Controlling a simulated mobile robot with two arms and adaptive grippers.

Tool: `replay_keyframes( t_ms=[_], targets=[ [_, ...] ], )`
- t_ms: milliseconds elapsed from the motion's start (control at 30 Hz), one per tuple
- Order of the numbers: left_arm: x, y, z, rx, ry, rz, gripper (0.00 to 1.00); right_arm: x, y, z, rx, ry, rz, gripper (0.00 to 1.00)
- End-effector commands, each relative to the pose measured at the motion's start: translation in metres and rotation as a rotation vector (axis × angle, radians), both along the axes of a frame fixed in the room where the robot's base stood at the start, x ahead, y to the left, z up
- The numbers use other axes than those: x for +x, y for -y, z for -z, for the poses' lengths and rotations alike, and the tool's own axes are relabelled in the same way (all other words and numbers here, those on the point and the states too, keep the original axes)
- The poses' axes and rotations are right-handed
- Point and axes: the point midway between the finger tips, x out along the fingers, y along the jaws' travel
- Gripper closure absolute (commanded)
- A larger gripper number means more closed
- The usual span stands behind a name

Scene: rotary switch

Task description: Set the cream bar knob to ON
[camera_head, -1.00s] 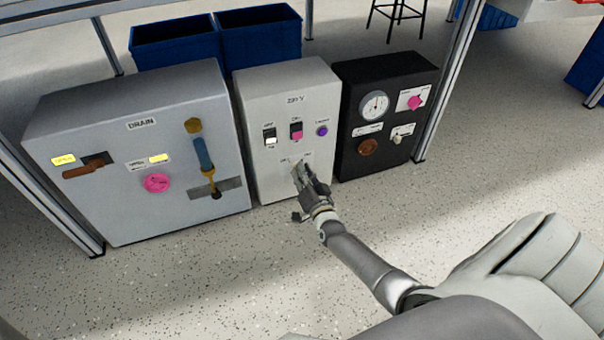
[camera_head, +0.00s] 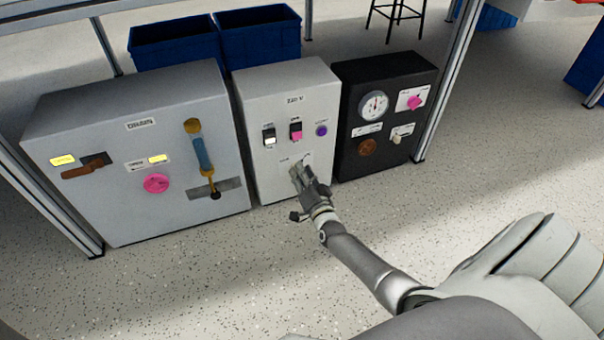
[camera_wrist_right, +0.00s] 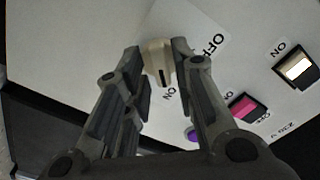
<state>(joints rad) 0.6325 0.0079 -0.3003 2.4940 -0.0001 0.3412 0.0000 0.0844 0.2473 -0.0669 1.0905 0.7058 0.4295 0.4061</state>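The cream bar knob (camera_wrist_right: 156,60) sits low on the light grey 230 V box (camera_head: 272,184). In the right wrist view its dark mark points down towards the ON label (camera_wrist_right: 171,93). The OFF label (camera_wrist_right: 214,45) is at upper right. In the head view, the right gripper (camera_head: 299,172) reaches the panel from below and largely hides the knob. My left gripper is not in view.
Above the knob are a white-lit switch (camera_head: 269,136), a pink switch (camera_head: 296,129) and a purple button (camera_head: 321,131). A DRAIN box (camera_head: 90,195) stands left, a black gauge box (camera_head: 352,92) right. Blue bins (camera_head: 261,40) stand behind. The front floor is clear.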

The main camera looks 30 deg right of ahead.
Motion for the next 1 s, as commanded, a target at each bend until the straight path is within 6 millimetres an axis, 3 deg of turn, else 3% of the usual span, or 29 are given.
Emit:
replay_keyframes(
  t_ms=[433, 800, 1000],
  targets=[
    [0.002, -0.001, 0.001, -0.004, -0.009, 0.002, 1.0, -0.006, -0.002, 0.0, -0.002, 0.0, -0.001, 0.66],
    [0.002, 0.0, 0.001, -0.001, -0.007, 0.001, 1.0, -0.058, -0.014, 0.0, -0.002, 0.0, 0.0, 0.66],
    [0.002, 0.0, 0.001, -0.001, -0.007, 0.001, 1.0, -0.072, -0.017, 0.0, -0.001, 0.001, 0.0, 0.66]
  ],
)
